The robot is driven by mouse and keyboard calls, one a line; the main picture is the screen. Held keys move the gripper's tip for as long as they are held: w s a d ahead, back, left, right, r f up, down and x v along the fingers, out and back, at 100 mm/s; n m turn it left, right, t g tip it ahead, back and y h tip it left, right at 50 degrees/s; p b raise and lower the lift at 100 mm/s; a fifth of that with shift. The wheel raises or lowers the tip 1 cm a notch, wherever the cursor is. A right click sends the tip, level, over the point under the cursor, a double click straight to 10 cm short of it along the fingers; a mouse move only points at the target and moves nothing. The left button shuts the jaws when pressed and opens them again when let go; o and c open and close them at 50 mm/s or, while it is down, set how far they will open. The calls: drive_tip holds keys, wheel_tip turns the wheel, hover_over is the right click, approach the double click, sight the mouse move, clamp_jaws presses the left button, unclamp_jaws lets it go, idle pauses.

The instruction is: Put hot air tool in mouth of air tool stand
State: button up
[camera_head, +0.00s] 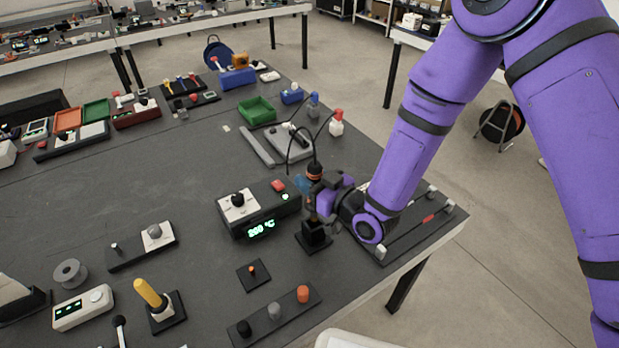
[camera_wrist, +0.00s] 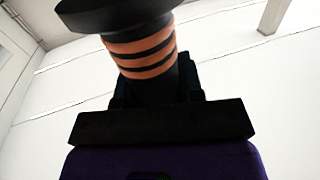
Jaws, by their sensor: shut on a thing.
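The hot air tool (camera_head: 314,169) is black with orange bands and has a dark cable curving up from its top. My gripper (camera_head: 322,192) is shut on its body and holds it roughly upright. In the wrist view, the banded tool (camera_wrist: 141,48) rises from between the black jaws (camera_wrist: 160,120), leaning slightly. The air tool stand (camera_head: 314,238) is a small black block on a square base, directly below my gripper. The tool's lower end is close above or at the stand's mouth; I cannot tell whether it is inside.
A control station (camera_head: 258,210) with a green lit display stands just left of the stand. A long dark rack (camera_head: 415,225) lies right of it, under my arm. A small square plate (camera_head: 253,274) and a strip with knobs (camera_head: 274,311) lie in front.

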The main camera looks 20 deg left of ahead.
drive_tip(key=shift+f, duration=3.55)
drive_tip(key=o, duration=1)
drive_tip(key=shift+c, duration=0.2)
drive_tip(key=v, duration=1)
drive_tip(key=shift+s+d, duration=0.25)
drive_tip(key=shift+d, duration=0.05)
drive_tip(key=shift+r, duration=0.1)
wheel_tip(320, 180, up, 10)
idle(0.3)
idle(0.4)
